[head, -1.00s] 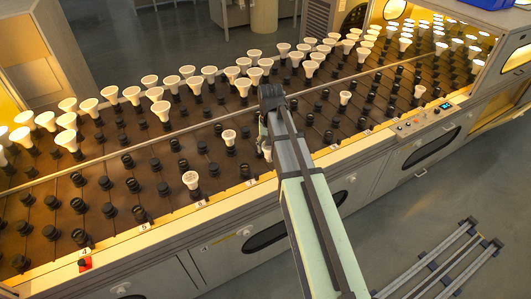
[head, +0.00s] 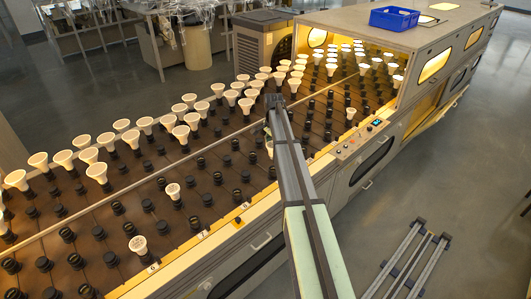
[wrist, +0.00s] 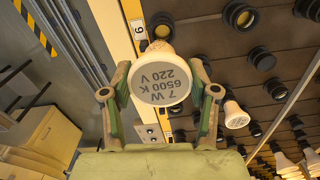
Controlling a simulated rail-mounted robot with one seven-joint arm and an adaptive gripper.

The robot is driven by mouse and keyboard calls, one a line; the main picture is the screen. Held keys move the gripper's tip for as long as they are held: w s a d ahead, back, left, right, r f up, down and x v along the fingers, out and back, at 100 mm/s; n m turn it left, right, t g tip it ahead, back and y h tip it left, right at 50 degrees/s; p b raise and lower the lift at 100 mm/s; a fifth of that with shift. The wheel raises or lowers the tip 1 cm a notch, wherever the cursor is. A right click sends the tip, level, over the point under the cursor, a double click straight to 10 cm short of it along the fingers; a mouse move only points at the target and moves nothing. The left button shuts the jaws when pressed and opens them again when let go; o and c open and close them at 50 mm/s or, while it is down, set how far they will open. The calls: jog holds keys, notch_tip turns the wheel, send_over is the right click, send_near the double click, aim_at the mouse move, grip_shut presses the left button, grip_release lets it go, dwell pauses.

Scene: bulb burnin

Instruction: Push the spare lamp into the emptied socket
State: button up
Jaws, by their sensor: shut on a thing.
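My gripper (wrist: 163,76) is shut on the spare lamp (wrist: 161,92), its fingers on either side of the white body. The lamp's round face points at the wrist camera and reads 7 W, 6500 K, 220 V. Several other black sockets (wrist: 262,58) stand empty on the brown board. In the head view my gripper (head: 269,138) is mostly hidden behind my arm, over the board's front part.
Rows of white lamps (head: 98,172) fill the board's back side. A few stand alone nearer the front, such as one lamp (head: 138,245). A control panel (head: 360,139) sits on the front rail to the right. A blue crate (head: 394,18) rests on the cabinet.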

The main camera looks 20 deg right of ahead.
jog(key=shift+w+d+f+m, duration=0.15)
jog(key=shift+w+d+m, duration=0.2)
jog(key=shift+d, duration=0.1)
jog(key=shift+f+b, duration=1.05)
jog(key=shift+f, duration=1.25)
jog(key=shift+f, duration=0.2)
jog(key=shift+f+b, duration=0.35)
jog(key=shift+f, duration=0.35)
jog(key=shift+f+b, duration=0.4)
jog(key=shift+f, duration=0.75)
jog(key=o, duration=1.2)
jog(key=shift+o, duration=0.2)
jog(key=shift+r, duration=0.15)
notch_tip(320, 180, up, 12)
jog(key=shift+f, duration=0.1)
